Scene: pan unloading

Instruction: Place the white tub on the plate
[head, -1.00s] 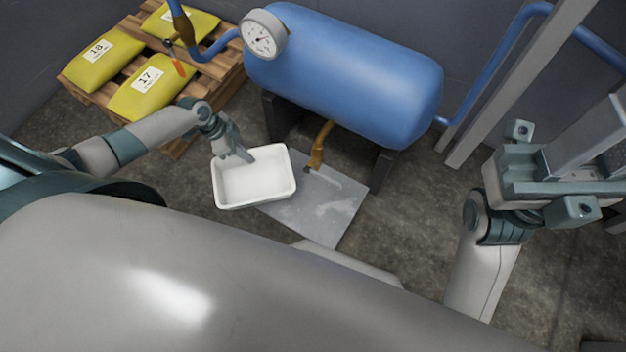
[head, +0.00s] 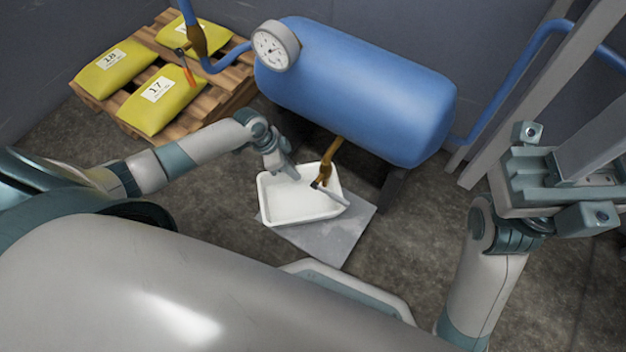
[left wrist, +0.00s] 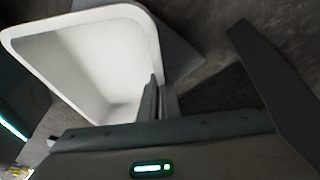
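The white tub (head: 300,207) is an open rectangular container below the blue tank. It overlaps much of the grey floor plate (head: 338,243); whether it touches the plate or hangs above it, I cannot tell. My left gripper (head: 292,178) is at the tub's far rim, shut on its wall. In the left wrist view the tub (left wrist: 95,60) fills the upper left, with the fingers close together at its wall. My right gripper (head: 565,185) shows at the right, away from the tub; its fingers are not clear.
A blue tank (head: 355,85) with a gauge (head: 275,46) stands behind the tub. Its brown drain pipe (head: 327,160) comes down at the tub's far right, with a grey lever overlapping the tub in view. A pallet (head: 215,95) with yellow sacks stands at the left. Floor right of the plate is clear.

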